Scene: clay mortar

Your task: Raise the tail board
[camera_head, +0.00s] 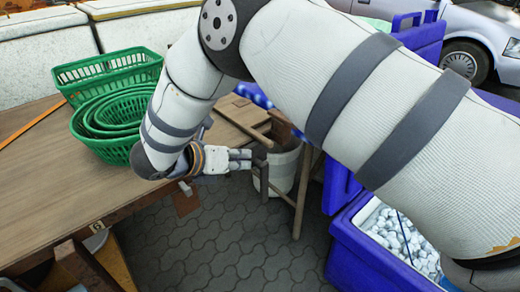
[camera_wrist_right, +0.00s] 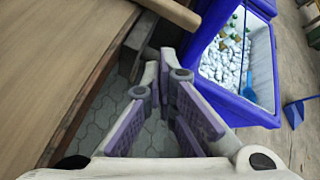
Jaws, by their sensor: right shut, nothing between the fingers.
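My right gripper (camera_head: 246,159) is shut and empty beyond the right edge of the wooden bed (camera_head: 45,190). In the right wrist view its fingertips (camera_wrist_right: 158,68) are together, close to a dark grey bar (camera_wrist_right: 134,52) at the bed's edge. In the head view a dark bracket (camera_head: 263,170) is just past the fingertips; I cannot tell if they touch. Wooden boards (camera_head: 240,112) show beyond my forearm at the bed's far end. My arm hides much there, so I cannot tell for certain which piece is the tail board. My left gripper is not in view.
Green baskets (camera_head: 108,75) stand on the bed. A whitish bucket (camera_head: 284,165) stands behind the bracket. A blue crate (camera_head: 345,255) of pale pieces sits at right, also in the wrist view (camera_wrist_right: 252,112). A car (camera_head: 475,35) is at the back. Paving (camera_head: 225,245) lies clear in front.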

